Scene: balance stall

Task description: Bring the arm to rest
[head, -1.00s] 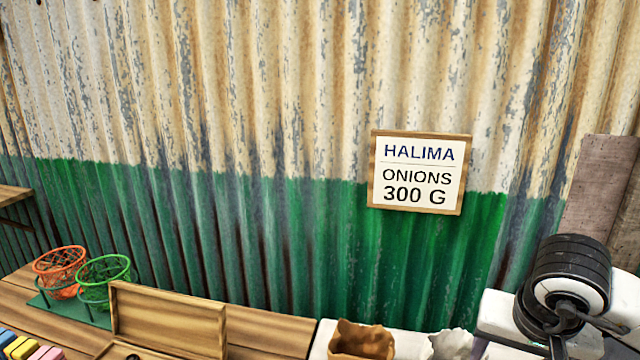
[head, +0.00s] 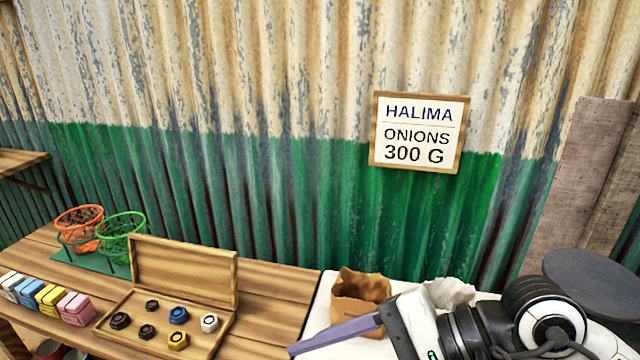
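My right arm comes in from the lower right. Its gripper (head: 335,335) points left, low over the white cloth-like surface (head: 312,318), in front of a brown paper bag (head: 352,309). A long purple-grey finger shows from the side, and I cannot make out a gap between the fingers. I see nothing held in it. Whether the gripper touches the bag or surface is unclear. My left gripper is not in view.
An open wooden box (head: 183,270) holds several dark, blue, yellow and white weights. Orange (head: 80,228) and green (head: 122,238) wire baskets, pastel blocks (head: 76,308), a white bag (head: 450,292) and a dark round plate (head: 590,278) stand around. An onions sign (head: 419,132) hangs behind.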

